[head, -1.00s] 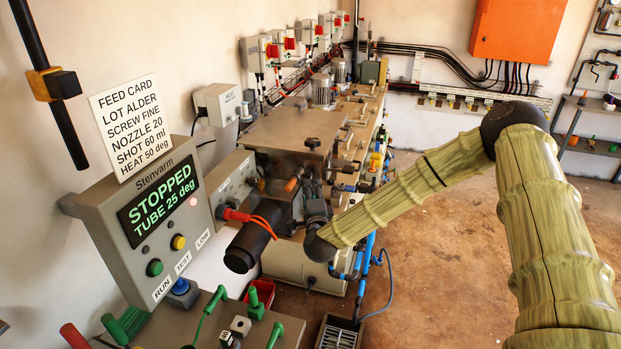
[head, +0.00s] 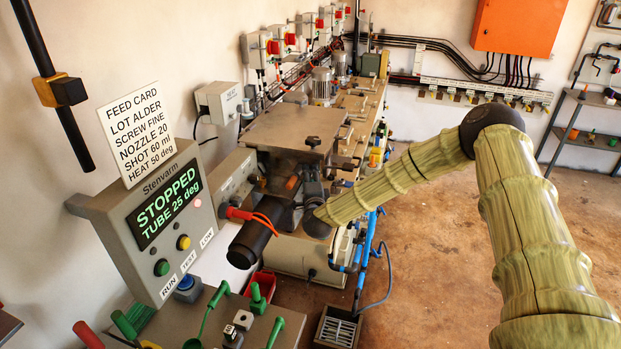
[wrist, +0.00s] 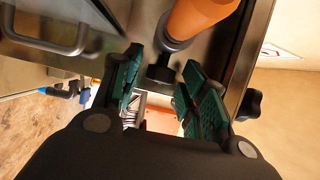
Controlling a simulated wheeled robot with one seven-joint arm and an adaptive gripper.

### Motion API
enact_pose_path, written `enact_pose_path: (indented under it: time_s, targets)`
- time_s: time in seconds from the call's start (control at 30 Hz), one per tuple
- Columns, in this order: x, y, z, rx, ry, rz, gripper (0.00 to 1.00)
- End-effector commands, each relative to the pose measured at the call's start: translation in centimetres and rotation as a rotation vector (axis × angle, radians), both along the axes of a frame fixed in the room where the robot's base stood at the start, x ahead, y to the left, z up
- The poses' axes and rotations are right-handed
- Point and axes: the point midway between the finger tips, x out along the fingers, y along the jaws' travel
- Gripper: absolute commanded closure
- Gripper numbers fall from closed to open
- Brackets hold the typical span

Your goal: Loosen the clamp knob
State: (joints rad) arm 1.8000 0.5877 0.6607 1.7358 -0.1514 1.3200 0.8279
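In the wrist view my gripper (wrist: 162,66) has its two green ribbed fingers apart. A black round knob-like piece (wrist: 160,76) at the end of an orange cone-shaped part (wrist: 195,18) shows between and beyond the fingers; I cannot tell whether they touch it. A black lobed knob (wrist: 250,104) sticks out to the right of the right finger. I cannot tell which of these is the clamp knob. In the head view my wrist is at the front of the metal machine (head: 285,128), and my fingers cannot be made out there.
A metal handle (wrist: 45,35) is at upper left in the wrist view. In the head view, a control box (head: 165,215) reading "STOPPED" stands left, above a bench with green levers (head: 210,308). Open floor (head: 430,230) is right.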

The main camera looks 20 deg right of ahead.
Motion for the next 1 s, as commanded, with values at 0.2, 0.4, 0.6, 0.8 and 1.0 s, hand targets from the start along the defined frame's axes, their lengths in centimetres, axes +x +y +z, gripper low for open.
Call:
enact_pose_path:
  time_s: [0.2, 0.4, 0.6, 0.8, 1.0]
  targets:
    - [-0.02, -0.01, -0.01, 0.000, 0.000, 0.000, 0.98]
    - [-0.02, 0.01, -0.29, -0.006, -0.008, 0.000, 0.98]
    - [0.01, 0.02, -0.71, -0.033, -0.047, 0.000, 0.98]
    - [-0.01, -0.01, -0.85, -0.066, -0.094, 0.000, 0.98]
    - [0.01, -0.01, -0.92, -0.096, -0.142, 0.000, 0.98]
